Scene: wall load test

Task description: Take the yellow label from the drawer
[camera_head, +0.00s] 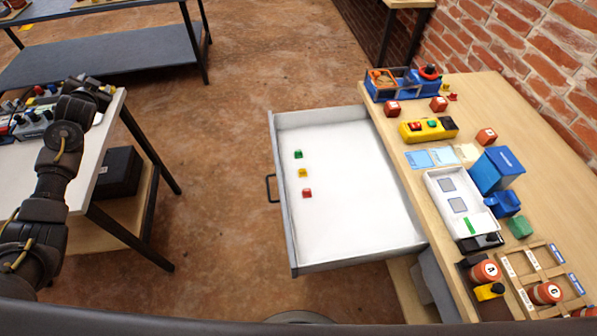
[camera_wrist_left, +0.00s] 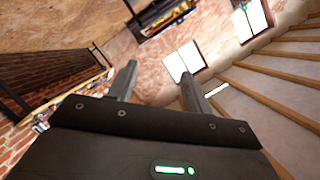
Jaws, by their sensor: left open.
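The drawer (camera_head: 360,220) is pulled out from the wooden table and its white floor shows. In it lie a green label (camera_head: 298,154), a yellow label (camera_head: 303,173) and a red label (camera_head: 307,193), in a rough column near the front panel. The yellow one is in the middle. My left arm comes in at the left of the head view, over the white table and apart from the drawer. In the left wrist view my left gripper (camera_wrist_left: 158,85) is open, with nothing between its fingers. My right gripper is not in view.
A white table (camera_head: 90,185) stands at left. Open floor lies between it and the drawer handle (camera_head: 271,188).

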